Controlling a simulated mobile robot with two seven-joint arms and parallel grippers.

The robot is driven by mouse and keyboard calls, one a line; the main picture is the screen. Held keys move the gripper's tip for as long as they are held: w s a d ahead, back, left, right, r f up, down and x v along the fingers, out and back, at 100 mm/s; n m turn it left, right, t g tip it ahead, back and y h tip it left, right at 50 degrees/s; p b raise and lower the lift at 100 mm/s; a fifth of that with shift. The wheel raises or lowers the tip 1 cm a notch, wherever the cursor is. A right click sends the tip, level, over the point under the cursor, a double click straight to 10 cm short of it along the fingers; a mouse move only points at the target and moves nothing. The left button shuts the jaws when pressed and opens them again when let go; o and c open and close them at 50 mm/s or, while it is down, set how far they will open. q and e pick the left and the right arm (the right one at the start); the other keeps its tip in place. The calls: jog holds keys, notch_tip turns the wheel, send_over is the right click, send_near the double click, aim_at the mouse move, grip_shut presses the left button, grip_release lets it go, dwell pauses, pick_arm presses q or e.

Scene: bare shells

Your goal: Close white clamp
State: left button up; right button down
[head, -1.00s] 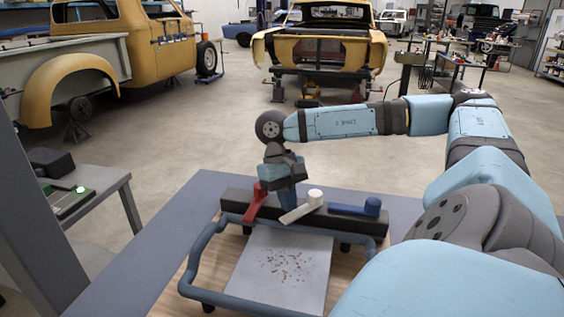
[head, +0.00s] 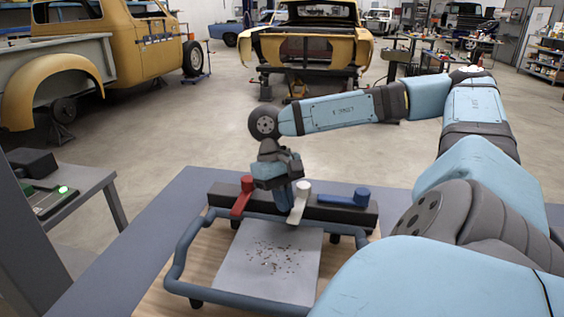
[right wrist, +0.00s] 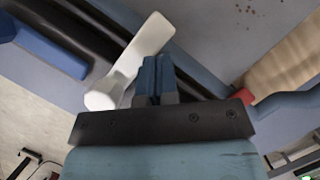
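The white clamp (head: 301,203) is a lever with a round knob, on the dark bar of a blue-framed fixture. Its arm points from the knob toward the near side, over the edge of the grey plate. In the right wrist view the white clamp (right wrist: 146,55) lies left of my fingers. My right gripper (head: 285,203) reaches down between the red clamp (head: 243,197) and the white one. In the right wrist view its fingers (right wrist: 156,75) are together with nothing between them, against or very near the white arm; contact is unclear. My left gripper is out of view.
The blue clamp (head: 345,199) lies along the dark bar (head: 325,213) to the right. A grey plate (head: 270,265) with small bits sits inside the blue tubular frame (head: 176,262). A side stand with a green light (head: 63,190) is at left.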

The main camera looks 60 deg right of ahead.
jog(key=shift+r, duration=0.1)
dwell(0.5)
jog(key=shift+r, duration=0.25)
pick_arm(q)
jog(key=p, duration=0.1)
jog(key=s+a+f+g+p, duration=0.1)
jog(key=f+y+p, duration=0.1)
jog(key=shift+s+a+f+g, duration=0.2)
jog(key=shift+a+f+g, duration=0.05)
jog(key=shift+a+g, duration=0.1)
pick_arm(e)
jog(key=v, duration=1.3)
